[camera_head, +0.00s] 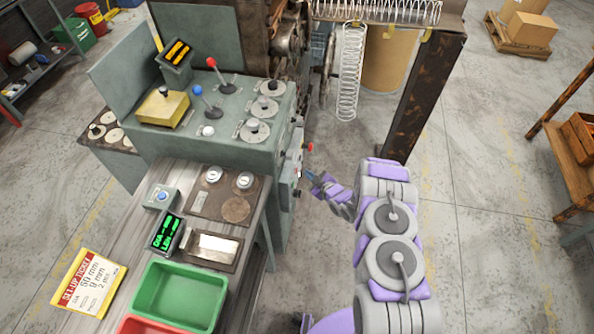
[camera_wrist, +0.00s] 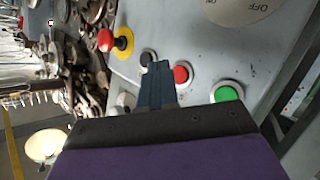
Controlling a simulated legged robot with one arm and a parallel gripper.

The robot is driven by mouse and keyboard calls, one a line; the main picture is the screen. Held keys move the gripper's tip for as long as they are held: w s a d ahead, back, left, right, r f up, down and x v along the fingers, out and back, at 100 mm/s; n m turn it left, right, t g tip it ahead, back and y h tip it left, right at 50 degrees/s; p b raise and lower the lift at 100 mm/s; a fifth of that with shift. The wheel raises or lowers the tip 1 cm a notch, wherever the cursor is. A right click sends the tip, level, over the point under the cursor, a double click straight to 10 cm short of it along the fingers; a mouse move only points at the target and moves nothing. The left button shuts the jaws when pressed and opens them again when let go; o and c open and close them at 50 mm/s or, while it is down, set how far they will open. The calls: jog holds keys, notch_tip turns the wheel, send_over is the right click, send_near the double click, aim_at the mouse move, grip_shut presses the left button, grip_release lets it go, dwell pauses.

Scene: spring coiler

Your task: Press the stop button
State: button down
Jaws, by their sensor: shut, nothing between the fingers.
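My gripper (camera_head: 312,176) is shut and empty, its tip close to the right side panel of the grey-green machine. In the wrist view its dark blue fingers (camera_wrist: 155,68) point at that panel, between a black button (camera_wrist: 147,57) and a red button (camera_wrist: 182,73). The red button has a pale ring and is just right of the fingertips; contact cannot be told. A green button (camera_wrist: 227,94) is further right. A red mushroom button (camera_wrist: 107,40) on a yellow base is to the left. No readable label shows which one is the stop button.
The machine (camera_head: 225,150) carries levers and dials on top. A workbench (camera_head: 135,215) with a green tray (camera_head: 178,296) stands in front of it. Open floor lies to the right.

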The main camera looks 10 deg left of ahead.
jog(key=d+p, duration=0.1)
jog(key=d, duration=0.3)
jog(key=shift+d, duration=0.1)
dwell(0.8)
